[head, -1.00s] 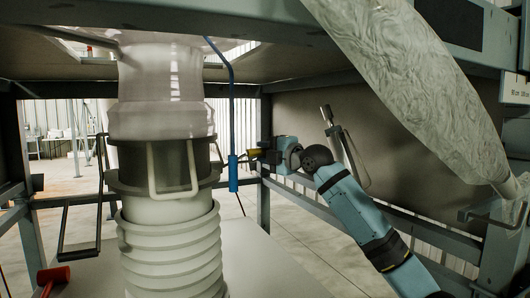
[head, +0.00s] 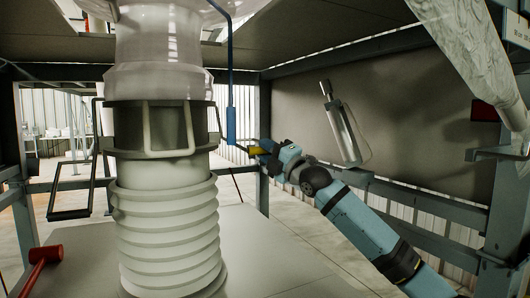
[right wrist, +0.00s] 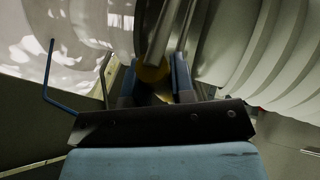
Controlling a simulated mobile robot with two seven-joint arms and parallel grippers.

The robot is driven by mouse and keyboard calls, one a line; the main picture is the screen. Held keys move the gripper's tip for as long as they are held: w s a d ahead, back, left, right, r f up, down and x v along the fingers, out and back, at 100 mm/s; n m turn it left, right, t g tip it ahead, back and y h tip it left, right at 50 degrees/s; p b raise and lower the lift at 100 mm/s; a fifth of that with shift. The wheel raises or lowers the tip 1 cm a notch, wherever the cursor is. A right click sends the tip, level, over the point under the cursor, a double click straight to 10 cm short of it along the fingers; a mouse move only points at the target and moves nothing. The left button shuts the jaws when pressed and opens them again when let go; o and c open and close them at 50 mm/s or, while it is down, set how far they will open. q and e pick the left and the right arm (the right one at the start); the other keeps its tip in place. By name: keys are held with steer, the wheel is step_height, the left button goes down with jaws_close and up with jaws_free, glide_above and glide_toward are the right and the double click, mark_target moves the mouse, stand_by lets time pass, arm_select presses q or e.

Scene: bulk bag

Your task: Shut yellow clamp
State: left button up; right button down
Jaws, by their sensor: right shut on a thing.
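The yellow clamp shows as a small yellow end (head: 259,151) beside the white ribbed spout, right of the dark collar. My right gripper (head: 268,149) reaches it from the right and is shut on it. In the right wrist view, a round yellow piece (right wrist: 153,73) sits between the fingers of my right gripper (right wrist: 153,85), with a grey metal bar crossing in front. The rest of the clamp is mostly hidden by the spout and gripper. My left gripper is out of view.
The dark collar (head: 160,128) with pale bent handles surrounds the spout, above the white ribbed hose (head: 168,235). A blue hanging rod (head: 231,125) is close to my gripper. A red mallet (head: 46,254) lies at lower left. A silver cylinder (head: 341,125) is mounted behind.

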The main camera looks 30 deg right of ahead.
arm_select(q)
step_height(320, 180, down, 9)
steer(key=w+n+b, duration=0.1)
steer(key=b, duration=0.8)
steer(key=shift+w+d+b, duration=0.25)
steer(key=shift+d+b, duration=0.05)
steer(key=shift+b, duration=0.1)
arm_select(e)
steer(key=w+f+n+t+y, duration=0.2)
steer(key=w+f+n+y, duration=0.2)
steer(key=f, duration=0.8)
steer(key=shift+w+f+y, duration=0.15)
steer(key=shift+f+y, duration=0.1)
steer(key=shift+y, duration=0.25)
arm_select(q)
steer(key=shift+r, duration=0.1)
arm_select(e)
steer(key=shift+d, duration=0.1)
steer(key=c, duration=1)
jaws_free()
steer(key=shift+w+f, duration=0.1)
steer(key=shift+f, duration=0.05)
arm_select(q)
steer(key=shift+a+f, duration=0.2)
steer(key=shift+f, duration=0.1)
arm_select(e)
steer(key=shift+o, duration=0.2)
